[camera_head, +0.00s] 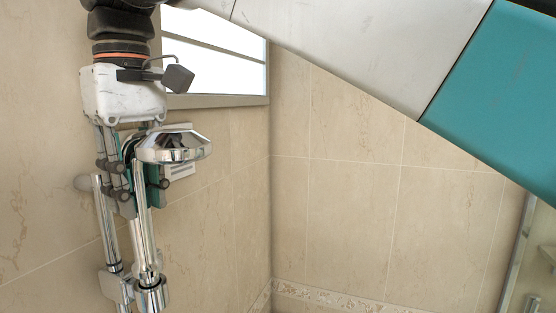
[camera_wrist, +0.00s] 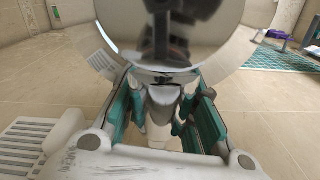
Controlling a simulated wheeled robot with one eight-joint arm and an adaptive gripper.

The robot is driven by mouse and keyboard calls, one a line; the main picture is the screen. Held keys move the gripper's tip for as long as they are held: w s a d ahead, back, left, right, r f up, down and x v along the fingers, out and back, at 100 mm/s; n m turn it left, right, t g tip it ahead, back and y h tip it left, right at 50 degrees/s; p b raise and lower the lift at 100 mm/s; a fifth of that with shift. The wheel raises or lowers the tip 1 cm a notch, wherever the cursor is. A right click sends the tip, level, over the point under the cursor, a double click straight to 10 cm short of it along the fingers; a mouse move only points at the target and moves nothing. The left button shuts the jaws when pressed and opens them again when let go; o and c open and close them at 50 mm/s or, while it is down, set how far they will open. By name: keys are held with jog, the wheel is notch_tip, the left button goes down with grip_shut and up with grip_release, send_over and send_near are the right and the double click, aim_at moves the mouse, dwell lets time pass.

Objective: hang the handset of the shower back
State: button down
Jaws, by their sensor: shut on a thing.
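The chrome shower handset (camera_head: 144,225) hangs nearly upright in the head view, its round head (camera_head: 178,146) at the top. My gripper (camera_head: 138,185) reaches down from above and is shut on the handset just below the head. In the wrist view the head (camera_wrist: 205,35) fills the top, and its neck (camera_wrist: 162,105) sits between the teal finger pads of my gripper (camera_wrist: 163,118). The chrome holder (camera_head: 151,297) is at the bottom left, joined to a bracket on the rail. The handle's lower end meets the holder in the picture; I cannot tell whether it is seated.
The chrome rail (camera_head: 106,225) runs close left of the handset along the tiled wall (camera_head: 35,190). A window (camera_head: 215,60) is above. Open space lies right of the handset. The wrist view shows a teal mat (camera_wrist: 275,57) at the right and a white slatted thing (camera_wrist: 25,145) at lower left.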

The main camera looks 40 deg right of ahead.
aim_at(130, 145)
jog(key=shift+f+b, duration=0.55)
jog(key=shift+f, duration=0.45)
jog(key=c, duration=1.2)
grip_release()
jog(key=shift+c, duration=0.2)
jog(key=shift+s, duration=0.1)
jog(key=r, duration=0.6)
jog(key=shift+w+r, duration=0.2)
jog(key=shift+r, duration=0.5)
jog(key=shift+s, duration=0.25)
